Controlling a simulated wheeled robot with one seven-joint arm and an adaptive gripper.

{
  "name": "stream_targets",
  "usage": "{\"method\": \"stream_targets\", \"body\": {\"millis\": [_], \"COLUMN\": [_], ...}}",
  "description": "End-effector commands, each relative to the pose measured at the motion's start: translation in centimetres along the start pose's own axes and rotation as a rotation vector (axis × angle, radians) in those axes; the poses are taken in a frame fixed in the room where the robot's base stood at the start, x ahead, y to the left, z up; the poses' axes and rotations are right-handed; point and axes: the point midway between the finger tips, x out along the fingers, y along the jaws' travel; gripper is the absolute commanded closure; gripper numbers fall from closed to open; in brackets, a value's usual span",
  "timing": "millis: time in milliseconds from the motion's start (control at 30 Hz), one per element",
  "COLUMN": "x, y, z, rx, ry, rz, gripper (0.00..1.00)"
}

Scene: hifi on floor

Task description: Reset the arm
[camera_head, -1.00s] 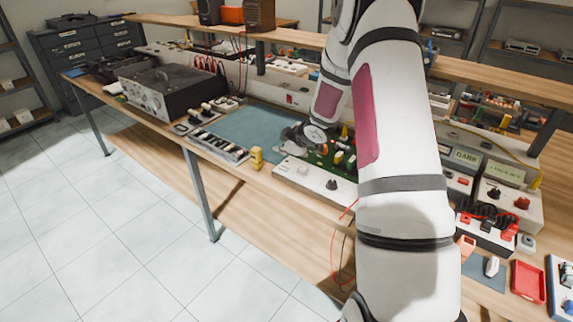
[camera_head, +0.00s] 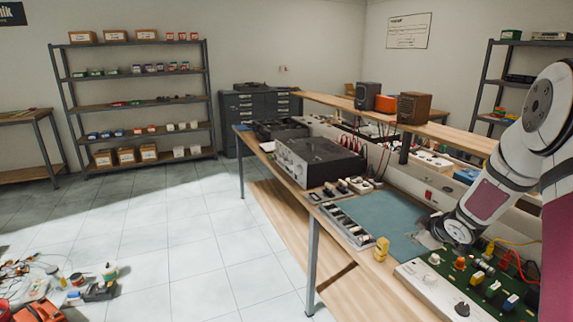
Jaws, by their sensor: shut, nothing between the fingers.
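My arm comes in from the right edge of the head view and bends down over the workbench (camera_head: 334,279). My gripper (camera_head: 430,238) is at the end of the white wrist, low over the right edge of the teal mat (camera_head: 385,216), beside the green circuit board (camera_head: 473,288). It is shut and holds nothing. Its fingertips are small and partly hidden by the wrist, and I cannot tell whether they touch the mat.
A black instrument (camera_head: 318,160), a parts tray (camera_head: 346,225) and a yellow block (camera_head: 381,249) stand on the bench. A raised shelf (camera_head: 460,133) runs behind. Tools and an orange case (camera_head: 38,313) lie on the floor at lower left. The tiled floor between is clear.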

Motion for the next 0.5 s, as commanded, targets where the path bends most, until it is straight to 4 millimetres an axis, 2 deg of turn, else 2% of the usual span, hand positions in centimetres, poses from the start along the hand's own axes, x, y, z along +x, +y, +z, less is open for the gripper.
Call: {"method": "stream_targets", "body": {"millis": [33,233,367,500], "x": [-1.8,-9.5,-14.8,-20.4], "y": [0.7,1.8,1.2,-0.6], "z": [-1.4,-5.1,-6.9,-8.3], "rx": [0.009,0.103,0.182,0.275], "ry": [-0.018,-0.120,-0.172,-0.216], "rz": [0.022,0.092,0.123,0.140], "gripper": [1.00,1.00,1.00,1.00]}}
